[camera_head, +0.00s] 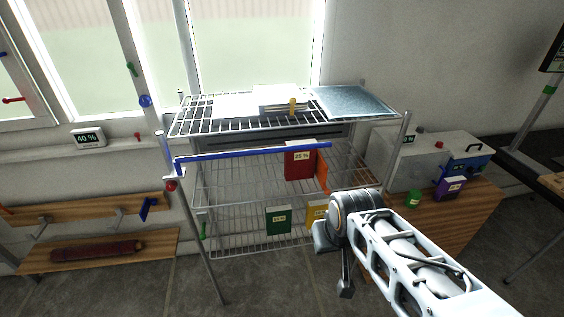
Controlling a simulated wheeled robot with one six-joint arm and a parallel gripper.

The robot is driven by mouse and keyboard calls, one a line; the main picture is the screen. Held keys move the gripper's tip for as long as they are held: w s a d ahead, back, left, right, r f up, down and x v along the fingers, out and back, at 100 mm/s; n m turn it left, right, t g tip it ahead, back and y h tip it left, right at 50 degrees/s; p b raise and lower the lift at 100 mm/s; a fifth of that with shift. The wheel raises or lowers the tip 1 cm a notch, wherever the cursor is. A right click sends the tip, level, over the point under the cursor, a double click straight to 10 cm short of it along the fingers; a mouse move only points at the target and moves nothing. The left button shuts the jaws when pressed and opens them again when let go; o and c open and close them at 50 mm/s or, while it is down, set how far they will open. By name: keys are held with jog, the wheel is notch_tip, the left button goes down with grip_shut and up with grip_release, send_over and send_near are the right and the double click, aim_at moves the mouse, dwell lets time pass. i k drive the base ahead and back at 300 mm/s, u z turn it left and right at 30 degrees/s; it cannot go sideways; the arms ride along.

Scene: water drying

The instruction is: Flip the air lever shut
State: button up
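No part is labelled as the air lever, and I cannot tell which one it is. An orange flat piece (321,172) stands at the right of the wire rack, just above and left of my wrist. A blue bar (252,153) runs across the rack's front, with a red knob (171,186) below its left end. A small green handle (203,230) is on the rack's lower left. My gripper (335,266) points down in front of the rack's right side, apart from these parts. Its fingertips are too dark and small to read.
The wire rack (240,185) holds red, green and yellow books; paper and a blue-grey sheet (352,102) lie on top. A wooden cabinet (455,222) with a grey box (425,160) stands right. A low bench (160,247) is left. Floor shows in front.

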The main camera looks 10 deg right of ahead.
aim_at(203, 237)
jog(key=u, duration=4.6)
jog(key=k, duration=0.85)
jog(key=z, duration=0.95)
